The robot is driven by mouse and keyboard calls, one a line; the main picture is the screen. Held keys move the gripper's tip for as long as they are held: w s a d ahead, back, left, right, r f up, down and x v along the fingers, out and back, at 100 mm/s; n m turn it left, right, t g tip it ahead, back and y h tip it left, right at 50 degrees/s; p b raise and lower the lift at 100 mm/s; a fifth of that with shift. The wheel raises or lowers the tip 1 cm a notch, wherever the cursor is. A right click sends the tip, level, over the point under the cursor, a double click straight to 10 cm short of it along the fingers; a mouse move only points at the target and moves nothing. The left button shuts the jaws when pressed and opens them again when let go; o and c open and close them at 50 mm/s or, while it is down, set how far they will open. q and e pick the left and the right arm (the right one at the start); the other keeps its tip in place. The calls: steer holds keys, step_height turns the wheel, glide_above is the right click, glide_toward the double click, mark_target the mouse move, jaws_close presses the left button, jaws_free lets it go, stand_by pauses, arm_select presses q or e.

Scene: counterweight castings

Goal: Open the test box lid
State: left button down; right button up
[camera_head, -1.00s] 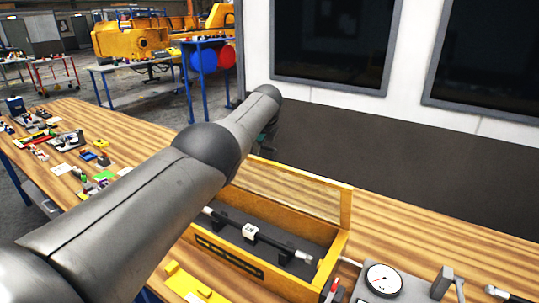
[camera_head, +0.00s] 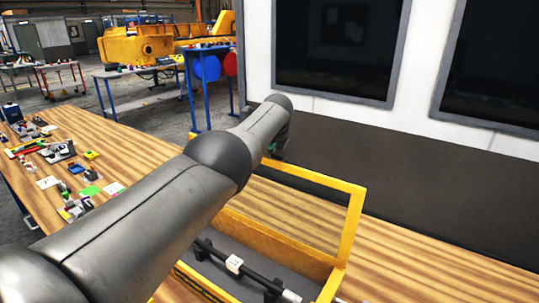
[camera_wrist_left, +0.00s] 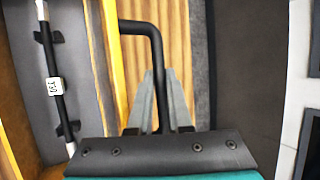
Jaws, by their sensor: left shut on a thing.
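The test box (camera_head: 262,240) is a yellow wooden case on the bench, partly behind my left arm. Its lid (camera_head: 354,225), a yellow frame around a clear pane, stands raised at the box's far side. Inside lies a dark rod with a white tag (camera_head: 234,264), also seen in the left wrist view (camera_wrist_left: 54,86). In the left wrist view a black bent handle (camera_wrist_left: 142,27) reaches from the yellow lid edge (camera_wrist_left: 114,60) to between my left gripper's fingers (camera_wrist_left: 161,90), which are shut on it. In the head view the arm mostly hides this gripper. My right gripper is not in view.
The wooden bench (camera_head: 430,262) is clear to the right of the lid. Several small parts and cards lie at its left end, including a green card (camera_head: 89,190). A dark panel and white wall with black windows (camera_head: 333,50) stand behind the box.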

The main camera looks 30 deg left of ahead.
arm_select(q)
steer(key=c, duration=0.8)
jaws_free()
steer(key=shift+c, duration=0.2)
steer(key=shift+s+r+p, duration=0.1)
steer(key=shift+r+p, duration=0.15)
steer(key=shift+p, duration=0.35)
steer(key=p+v, duration=0.3)
steer(key=v, duration=1.1)
steer(key=shift+r, duration=0.35)
steer(key=shift+s+d, duration=0.1)
steer(key=shift+d, duration=0.1)
